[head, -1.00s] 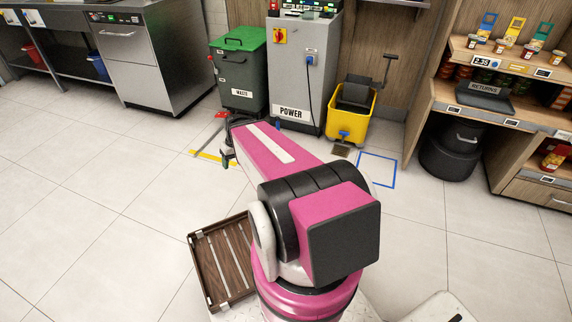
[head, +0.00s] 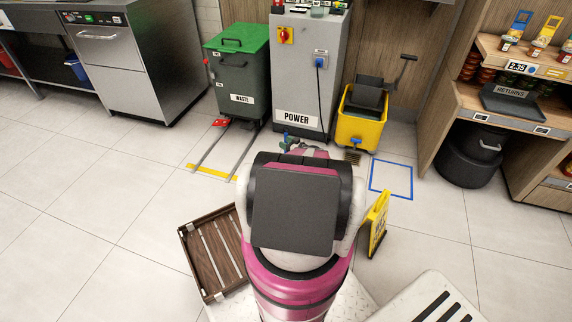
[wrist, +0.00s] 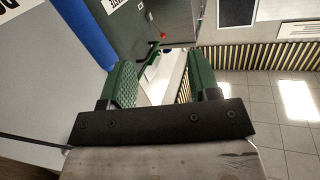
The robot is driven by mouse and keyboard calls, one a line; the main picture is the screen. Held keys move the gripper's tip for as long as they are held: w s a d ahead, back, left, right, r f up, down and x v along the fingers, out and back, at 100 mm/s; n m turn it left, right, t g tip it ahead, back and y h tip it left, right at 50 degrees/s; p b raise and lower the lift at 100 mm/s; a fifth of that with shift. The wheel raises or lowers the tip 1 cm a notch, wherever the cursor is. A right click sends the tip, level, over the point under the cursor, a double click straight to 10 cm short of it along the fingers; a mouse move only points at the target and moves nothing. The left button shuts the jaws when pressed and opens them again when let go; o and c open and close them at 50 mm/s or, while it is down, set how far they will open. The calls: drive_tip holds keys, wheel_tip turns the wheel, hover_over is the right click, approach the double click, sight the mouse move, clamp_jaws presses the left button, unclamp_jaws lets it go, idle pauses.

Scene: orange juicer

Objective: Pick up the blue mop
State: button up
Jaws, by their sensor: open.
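A thick blue pole (wrist: 84,32) runs diagonally at the upper left of the wrist view, in front of the grey cabinet and bin. It looks like the mop's handle, but the mop's head is not visible. My gripper (wrist: 162,75) is open with green fingers, and nothing is between them. The pole lies outside the gap, beyond the left finger; I cannot tell whether they touch. In the head view my arm hides most of the gripper. A small bluish piece (head: 285,138) shows just above the arm, too small to identify.
The POWER cabinet (head: 307,80) and green-lidded waste bin (head: 238,80) stand ahead. A yellow mop bucket (head: 361,128) is right of the cabinet. A yellow floor sign (head: 377,225) and wooden crate (head: 213,252) flank my arm. The left floor is clear.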

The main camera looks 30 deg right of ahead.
drive_tip(key=s+d+f+t+h, duration=0.2)
drive_tip(key=d+f, duration=0.1)
drive_tip(key=d, duration=0.3)
drive_tip(key=x, duration=1.1)
drive_tip(key=shift+d+m+h, duration=0.3)
drive_tip(key=shift+m, duration=0.1)
drive_tip(key=c, duration=1)
